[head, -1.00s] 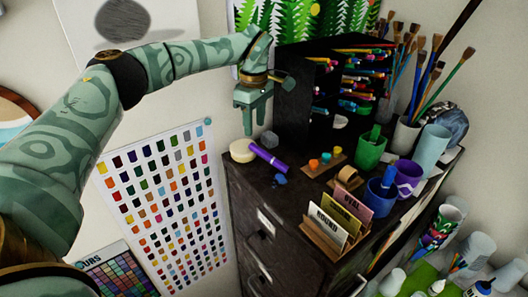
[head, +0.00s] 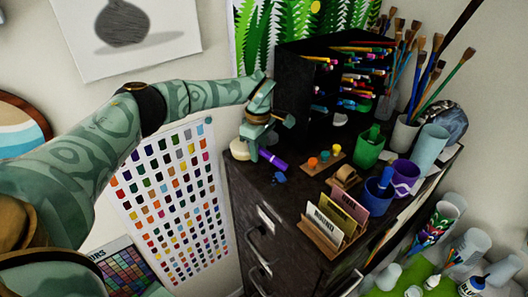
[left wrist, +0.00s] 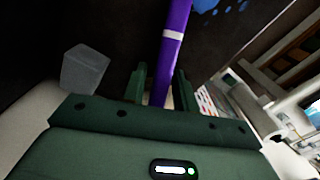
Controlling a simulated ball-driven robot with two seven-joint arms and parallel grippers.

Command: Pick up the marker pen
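My left gripper (head: 252,153) is down at the pen. In the left wrist view the pen (left wrist: 173,42), with a white band, runs between the two green fingers of my left gripper (left wrist: 161,88). The fingers look open, one on each side of the pen, with a gap visible beside it. My right gripper is not in view.
A cream round object (head: 239,149) lies just left of the gripper. A grey block (left wrist: 84,70) stands beside the fingers in the left wrist view. A blue patch (head: 279,178), small paint pots (head: 324,156) and a black pen rack (head: 300,75) are nearby.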

